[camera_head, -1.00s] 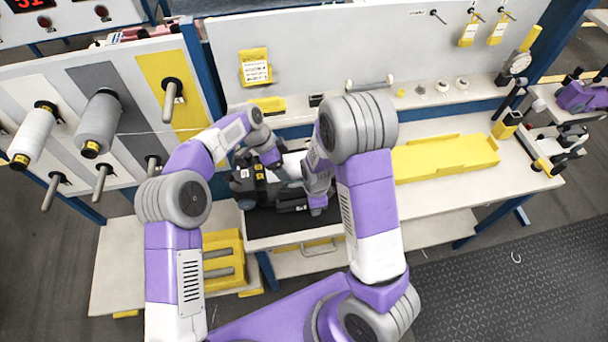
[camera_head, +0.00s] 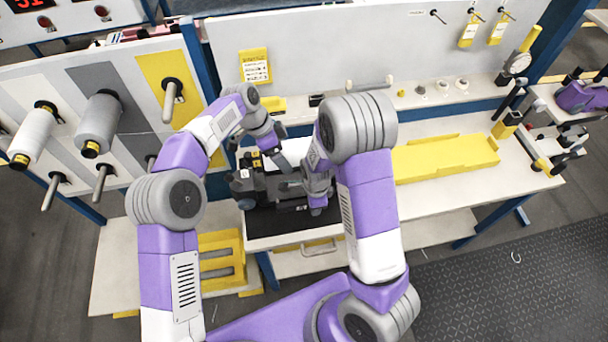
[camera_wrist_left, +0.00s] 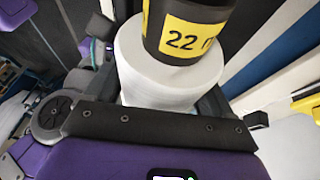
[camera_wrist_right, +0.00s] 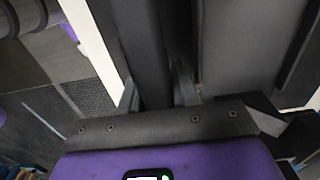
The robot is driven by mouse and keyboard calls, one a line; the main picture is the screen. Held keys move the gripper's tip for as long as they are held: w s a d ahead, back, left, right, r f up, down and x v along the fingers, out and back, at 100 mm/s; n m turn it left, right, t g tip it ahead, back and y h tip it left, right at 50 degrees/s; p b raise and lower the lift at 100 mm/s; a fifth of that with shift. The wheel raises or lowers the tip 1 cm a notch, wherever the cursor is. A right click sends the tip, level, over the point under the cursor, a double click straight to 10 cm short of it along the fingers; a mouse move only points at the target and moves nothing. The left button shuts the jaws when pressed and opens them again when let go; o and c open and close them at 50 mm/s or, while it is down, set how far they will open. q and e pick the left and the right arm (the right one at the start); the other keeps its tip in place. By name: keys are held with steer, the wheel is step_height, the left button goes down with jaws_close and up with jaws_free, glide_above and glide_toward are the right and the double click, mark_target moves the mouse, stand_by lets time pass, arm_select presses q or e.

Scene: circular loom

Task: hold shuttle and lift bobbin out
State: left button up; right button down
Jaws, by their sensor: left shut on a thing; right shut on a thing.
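My left gripper (camera_head: 284,166) is above the dark shuttle (camera_head: 290,196) at the left end of the bench. It is shut on the bobbin. In the left wrist view the bobbin shows large, with a white wound body (camera_wrist_left: 160,85) and a black cap with a yellow "22" label (camera_wrist_left: 185,35); the fingertips there are hidden. In the head view the arm largely hides the bobbin. My right gripper (camera_head: 318,206) is low at the shuttle's right side, shut on it. In the right wrist view its fingers (camera_wrist_right: 157,92) are on either side of a dark shuttle part (camera_wrist_right: 148,50).
A rack with grey and white spools (camera_head: 98,125) stands at the left. A yellow tray (camera_head: 445,158) lies on the bench to the right. A white back panel (camera_head: 340,45) rises behind. A yellow crate (camera_head: 222,258) sits on the low shelf.

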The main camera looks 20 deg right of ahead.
steer(key=c, duration=1.1)
jaws_free()
steer(key=shift+s+f, duration=0.2)
steer(key=shift+s, duration=0.05)
steer(key=shift+c, duration=0.2)
steer(key=o, duration=0.4)
steer(key=shift+w+d, duration=0.1)
steer(key=shift+w, duration=0.1)
steer(key=shift+r, duration=0.1)
step_height(320, 180, up, 11)
steer(key=shift+f, duration=0.1)
steer(key=shift+r, duration=0.6)
